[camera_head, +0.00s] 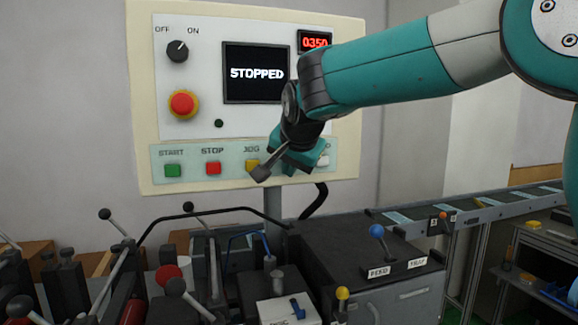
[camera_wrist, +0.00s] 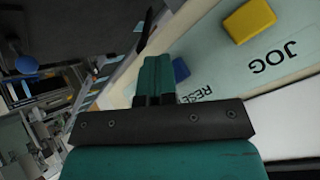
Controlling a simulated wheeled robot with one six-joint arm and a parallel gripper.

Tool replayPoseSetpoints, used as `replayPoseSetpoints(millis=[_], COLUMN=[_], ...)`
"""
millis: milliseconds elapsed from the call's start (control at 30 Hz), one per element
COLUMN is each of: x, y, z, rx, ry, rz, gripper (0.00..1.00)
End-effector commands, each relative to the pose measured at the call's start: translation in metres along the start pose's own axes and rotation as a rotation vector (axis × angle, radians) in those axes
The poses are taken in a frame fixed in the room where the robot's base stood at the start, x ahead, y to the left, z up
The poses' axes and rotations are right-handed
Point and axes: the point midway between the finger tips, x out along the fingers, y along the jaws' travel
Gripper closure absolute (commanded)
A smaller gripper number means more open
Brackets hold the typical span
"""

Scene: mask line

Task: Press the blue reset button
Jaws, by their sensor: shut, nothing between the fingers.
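The blue reset button (camera_wrist: 180,70) shows in the wrist view beside my fingertips, partly covered by them. The panel lettering near it, "RESE", is partly hidden. My gripper (camera_wrist: 155,72) is shut and empty, with its teal fingers together close to the panel face. I cannot tell whether the fingers touch the button. In the head view my gripper (camera_head: 294,163) is in front of the lower button row, right of the yellow JOG button (camera_head: 252,165), and hides the blue button.
The control panel (camera_head: 350,110) has a screen (camera_head: 256,73) reading STOPPED. A green START button (camera_head: 172,170), red STOP button (camera_head: 213,168) and red emergency knob (camera_head: 183,104) are to the left. A pale button (camera_head: 323,160) is just right of my gripper. Machinery with levers (camera_head: 377,231) stands below.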

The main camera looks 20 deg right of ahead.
Motion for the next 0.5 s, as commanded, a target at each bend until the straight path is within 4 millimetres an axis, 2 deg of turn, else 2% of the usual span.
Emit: replayPoseSetpoints(millis=[200, 500], x=[-0.0075, -0.0093], y=[0.0061, 0.0067], z=[0.0068, 0.0069], rx=[0.0, 0.0], ry=[0.001, 0.0], rz=[-0.002, 0.0], gripper=[1.0, 1.0])
